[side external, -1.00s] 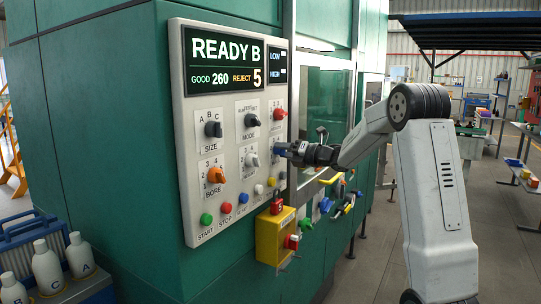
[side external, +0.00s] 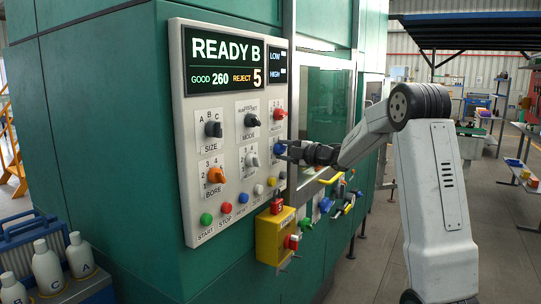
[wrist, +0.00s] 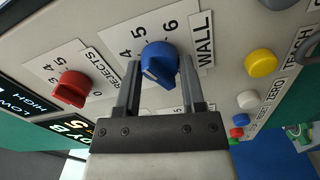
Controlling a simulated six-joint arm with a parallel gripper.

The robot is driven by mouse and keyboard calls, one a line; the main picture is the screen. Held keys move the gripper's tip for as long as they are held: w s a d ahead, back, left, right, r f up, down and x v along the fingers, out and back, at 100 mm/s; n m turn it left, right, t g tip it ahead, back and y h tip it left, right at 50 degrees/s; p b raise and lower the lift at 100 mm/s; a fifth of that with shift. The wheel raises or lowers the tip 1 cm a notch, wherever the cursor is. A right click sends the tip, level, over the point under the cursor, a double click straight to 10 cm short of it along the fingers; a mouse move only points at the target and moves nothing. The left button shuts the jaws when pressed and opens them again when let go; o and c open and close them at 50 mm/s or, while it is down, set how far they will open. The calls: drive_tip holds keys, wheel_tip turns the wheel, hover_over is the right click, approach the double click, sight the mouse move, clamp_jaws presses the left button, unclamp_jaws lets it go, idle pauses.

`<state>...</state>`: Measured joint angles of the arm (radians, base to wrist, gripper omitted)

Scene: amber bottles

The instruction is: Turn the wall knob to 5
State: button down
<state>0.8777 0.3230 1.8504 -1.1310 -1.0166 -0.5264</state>
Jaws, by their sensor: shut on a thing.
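The blue wall knob (wrist: 159,62) is on the panel beside the WALL label (wrist: 202,40) in the wrist view. The numbers 4, 5 and 6 show around it; I cannot tell surely which one its pointer faces. My gripper (wrist: 160,72) has one finger on each side of the knob and is shut on it. In the side view the knob (side external: 279,148) shows at the panel's right edge, with my gripper (side external: 288,151) at it from the right, one finger above the other.
A red REJECTS knob (wrist: 71,89) sits beside the wall knob. Yellow (wrist: 261,63) and white (wrist: 248,99) buttons are on the other side. The display (side external: 233,62) reads READY B. A yellow box (side external: 270,243) with a red knob juts out below the panel.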

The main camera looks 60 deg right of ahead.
drive_tip(key=shift+m, duration=0.7)
drive_tip(key=shift+c, duration=1)
unclamp_jaws()
drive_tip(key=shift+s, duration=0.1)
drive_tip(key=s, duration=0.7)
drive_tip(key=shift+s, duration=0.35)
drive_tip(key=shift+w, duration=0.1)
